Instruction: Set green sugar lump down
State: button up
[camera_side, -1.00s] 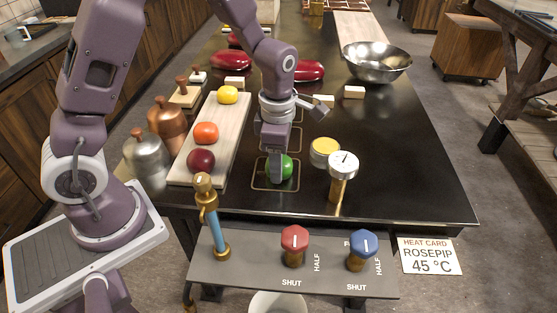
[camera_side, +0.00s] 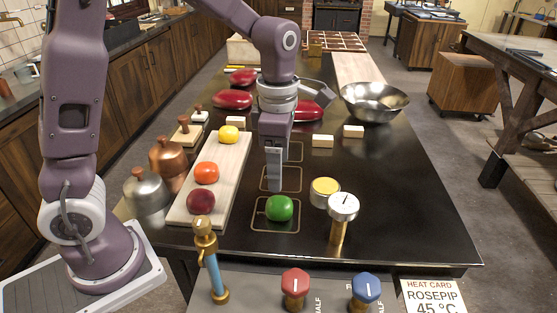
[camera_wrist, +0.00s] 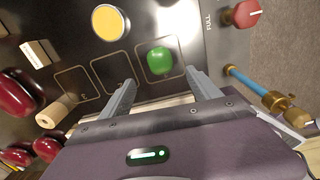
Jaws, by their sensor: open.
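The green sugar lump (camera_side: 279,208) rests on the dark table inside the nearest of a row of outlined squares. It also shows in the wrist view (camera_wrist: 159,61), beyond the fingertips and apart from them. My gripper (camera_side: 274,187) is open and empty, above and just behind the lump in the side view. In the wrist view my gripper (camera_wrist: 155,82) has its two fingers spread wide, with nothing between them.
Left of the squares, a pale board (camera_side: 232,160) holds yellow, orange and dark red lumps. A yellow-topped tin (camera_side: 325,192) and a dial gauge on a brass post (camera_side: 342,210) stand to the right. Behind are white blocks and a metal bowl (camera_side: 374,101).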

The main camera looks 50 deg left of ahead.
jog(key=s+r+m+t, duration=0.2)
jog(key=s+r+m, duration=0.65)
jog(key=m, duration=0.25)
jog(key=s+m+t, duration=0.3)
jog(key=s+m, duration=0.7)
jog(key=m, duration=0.5)
jog(key=shift+s+a+r, duration=0.3)
jog(key=shift+a+r, duration=0.05)
jog(key=shift+a, duration=0.05)
